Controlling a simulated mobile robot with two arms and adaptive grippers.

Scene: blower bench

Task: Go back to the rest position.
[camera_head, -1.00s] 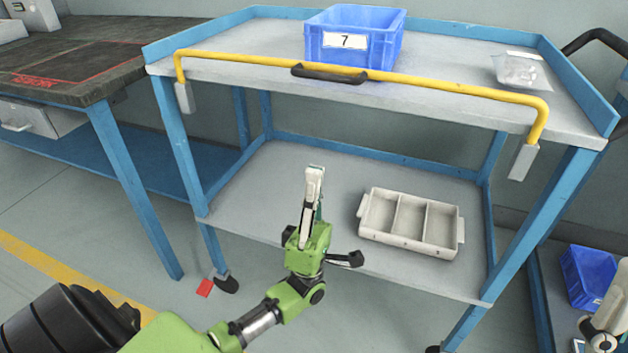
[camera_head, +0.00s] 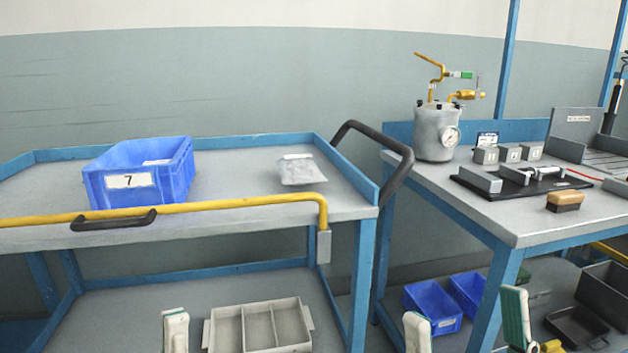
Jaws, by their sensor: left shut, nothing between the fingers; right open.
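My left gripper (camera_head: 175,331) shows at the bottom edge, left of the middle. Its fingers are together and hold nothing. It is just left of the grey three-compartment tray (camera_head: 308,322) in the picture, apart from it as far as I can see. My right gripper (camera_head: 466,322) shows at the bottom right, with its two fingers wide apart and nothing held. It is in front of the lower part of the right bench. Both arms behind the fingers are out of the frame.
A blue-framed trolley (camera_head: 236,214) with a yellow rail carries a blue bin (camera_head: 140,172) marked 7 and a clear bag (camera_head: 298,169). At right, a workbench (camera_head: 515,215) holds a metal pot (camera_head: 436,132), several blocks and a brush (camera_head: 565,200). Bins (camera_head: 432,306) stand below it.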

